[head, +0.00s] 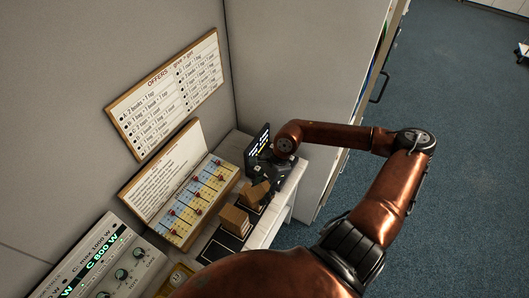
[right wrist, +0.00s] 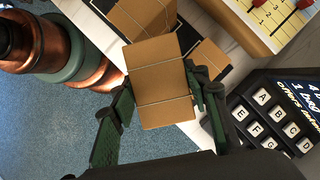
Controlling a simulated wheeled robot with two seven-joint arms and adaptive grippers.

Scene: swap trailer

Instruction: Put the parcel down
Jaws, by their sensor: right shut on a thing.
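My right gripper (head: 263,181) is low over the white shelf in the head view. In the right wrist view my right gripper (right wrist: 157,105) has its green fingers on either side of a brown cardboard parcel (right wrist: 160,80) tied with string, and it is shut on it. The underside of this parcel is hidden, so I cannot tell whether it touches the shelf. Another parcel (head: 234,220) stands on a dark mat (head: 221,246). Two more cardboard boxes show behind the held one, a large one (right wrist: 143,14) and a smaller one (right wrist: 207,57). My left gripper is not in view.
A keypad terminal with a screen (head: 258,142) stands beside the gripper. A board with red sliders (head: 197,204) stands along the wall, below an offers board (head: 168,93). A green-lit meter (head: 104,257) is at lower left. Open blue floor (head: 440,130) lies at right.

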